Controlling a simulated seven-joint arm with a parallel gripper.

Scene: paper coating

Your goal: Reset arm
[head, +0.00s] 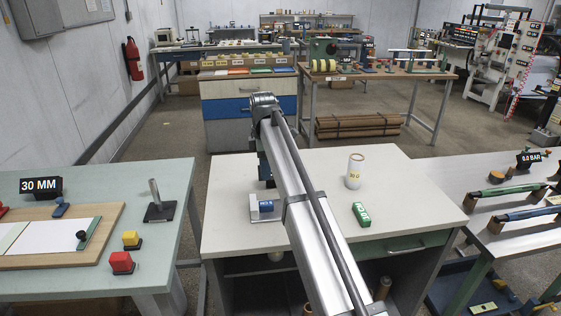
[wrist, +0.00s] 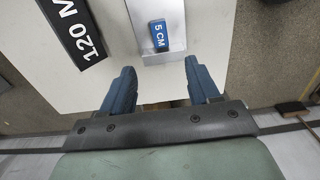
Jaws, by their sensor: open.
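My gripper (wrist: 159,68) shows in the wrist view with its two blue fingers spread apart and nothing between them. Beyond the fingertips is a silver plate (wrist: 172,25) with a blue "5 CM" block (wrist: 158,34) on it. A black sign reading "120 M", cut off by the frame, (wrist: 75,30) lies to the left. The fingers look apart from both. In the head view my arm reaches over the white table (head: 225,235), and its far end hangs down behind the long link. The fingers are not clearly visible there.
A white cup-like container (head: 354,171) and a green block (head: 361,214) stand right of my arm on the white table. A green bench (head: 165,265) at left holds a metal post (head: 157,202) and coloured blocks. A rack of bars (head: 520,205) stands at right.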

